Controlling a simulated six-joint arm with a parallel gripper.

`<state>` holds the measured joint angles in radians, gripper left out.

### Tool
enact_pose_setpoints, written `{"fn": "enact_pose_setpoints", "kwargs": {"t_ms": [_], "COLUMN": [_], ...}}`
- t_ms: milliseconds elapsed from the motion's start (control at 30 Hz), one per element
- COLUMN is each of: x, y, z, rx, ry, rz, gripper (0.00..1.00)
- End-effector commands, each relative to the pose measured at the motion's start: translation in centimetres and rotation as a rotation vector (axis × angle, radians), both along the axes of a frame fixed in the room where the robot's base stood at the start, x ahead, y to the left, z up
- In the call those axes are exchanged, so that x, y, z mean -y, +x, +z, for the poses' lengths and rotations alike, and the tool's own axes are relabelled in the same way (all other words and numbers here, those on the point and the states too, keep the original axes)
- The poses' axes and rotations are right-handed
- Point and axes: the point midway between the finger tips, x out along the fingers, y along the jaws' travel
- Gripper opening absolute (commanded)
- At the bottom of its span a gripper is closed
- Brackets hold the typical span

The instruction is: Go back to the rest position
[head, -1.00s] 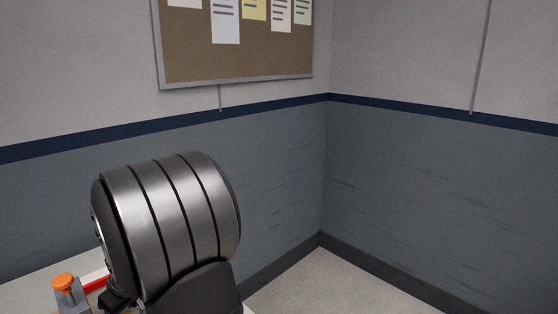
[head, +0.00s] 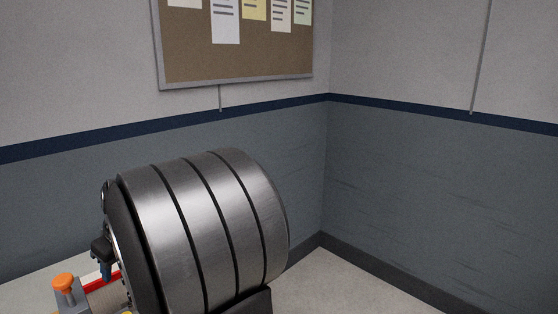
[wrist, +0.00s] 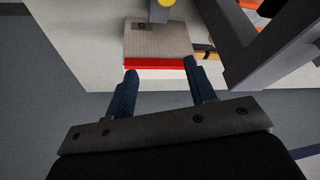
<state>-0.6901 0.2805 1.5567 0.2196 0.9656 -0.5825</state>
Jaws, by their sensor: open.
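My gripper (wrist: 160,80) is open and empty in the wrist view, its two blue fingers spread apart. The fingers point toward the edge of a pale work surface (wrist: 96,60). In the head view my large grey metal arm link fills the lower left and hides most of the surface behind it. A small part of my gripper (head: 107,270) shows at that link's left side.
A wooden block with a red front edge (wrist: 158,62) lies on the surface, past the fingers. A grey frame (wrist: 245,60) stands at the right. An orange knob (head: 64,283) sits at the lower left. A pinboard (head: 235,60) hangs on the wall. Floor is clear at right.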

Motion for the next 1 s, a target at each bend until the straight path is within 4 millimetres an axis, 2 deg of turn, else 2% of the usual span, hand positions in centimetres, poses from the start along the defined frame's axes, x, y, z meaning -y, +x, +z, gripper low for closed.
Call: {"fn": "enact_pose_setpoints", "kwargs": {"t_ms": [33, 200, 567, 1000], "x": [0.4, 1.6, 3.4, 3.7], "y": [-0.1, -0.5, 0.8, 0.9], "z": [1.1, 3.9, 4.5, 4.6], "rx": [0.004, 0.004, 0.050, 0.055], "ry": [0.003, -0.004, -0.090, -0.102], "rz": [-0.001, 0.009, 0.196, 0.222], "gripper": [0.50, 0.50, 0.50, 0.50]}}
